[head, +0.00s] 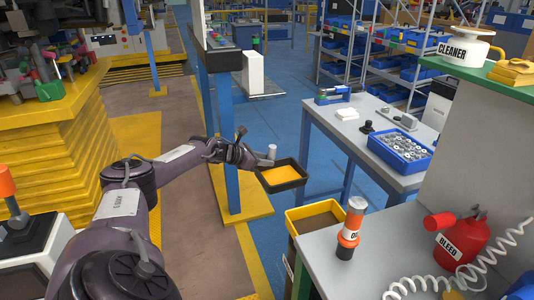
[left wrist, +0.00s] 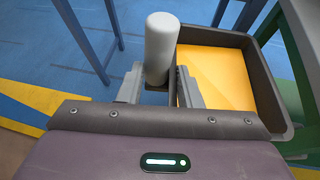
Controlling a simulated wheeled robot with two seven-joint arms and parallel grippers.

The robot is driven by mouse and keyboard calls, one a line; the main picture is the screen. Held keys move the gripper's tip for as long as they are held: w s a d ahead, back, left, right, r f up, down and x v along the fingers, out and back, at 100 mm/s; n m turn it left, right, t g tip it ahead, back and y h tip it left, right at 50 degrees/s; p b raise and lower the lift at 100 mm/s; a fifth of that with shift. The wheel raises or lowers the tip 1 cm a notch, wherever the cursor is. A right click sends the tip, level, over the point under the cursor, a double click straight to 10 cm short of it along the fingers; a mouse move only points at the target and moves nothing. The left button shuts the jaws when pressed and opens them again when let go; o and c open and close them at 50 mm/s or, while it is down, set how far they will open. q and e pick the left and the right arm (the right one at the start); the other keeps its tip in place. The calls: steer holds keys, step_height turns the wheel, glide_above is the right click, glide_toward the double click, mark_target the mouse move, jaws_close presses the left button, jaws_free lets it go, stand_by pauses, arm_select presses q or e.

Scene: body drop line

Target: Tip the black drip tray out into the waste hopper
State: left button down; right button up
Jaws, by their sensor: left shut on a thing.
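The black drip tray (head: 302,180) hangs in the air in the head view, roughly level, with a flat yellow-orange layer inside. I cannot tell whether that layer is liquid. A pale upright cylindrical grip (head: 271,152) stands at the tray's left edge. My left gripper (head: 263,160) is shut on this grip; the left wrist view shows the grip (left wrist: 161,50) between the two fingers, with the tray (left wrist: 270,80) to the right. A yellow-rimmed bin with a brown inside, apparently the waste hopper (head: 342,205), stands nearer and to the right, apart from the tray. My right gripper is out of view.
A blue post (head: 227,140) stands close behind my left forearm. A table with a blue parts crate (head: 400,152) stands behind the bin.

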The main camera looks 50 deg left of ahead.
arm_select(q)
step_height(320, 180, down, 13)
steer(key=b, duration=1.1)
steer(key=shift+f, duration=0.15)
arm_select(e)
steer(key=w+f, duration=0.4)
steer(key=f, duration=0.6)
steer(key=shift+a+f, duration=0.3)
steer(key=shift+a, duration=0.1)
arm_select(q)
steer(key=shift+s, duration=0.2)
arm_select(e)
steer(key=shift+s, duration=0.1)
arm_select(q)
steer(key=shift+w+d+f+m+g+y+p, duration=0.45)
steer(key=shift+w+d+g+p, duration=0.3)
steer(key=shift+p, duration=0.35)
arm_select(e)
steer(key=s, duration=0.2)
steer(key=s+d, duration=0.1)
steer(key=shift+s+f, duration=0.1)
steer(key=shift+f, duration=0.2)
arm_select(q)
steer(key=shift+d, duration=0.1)
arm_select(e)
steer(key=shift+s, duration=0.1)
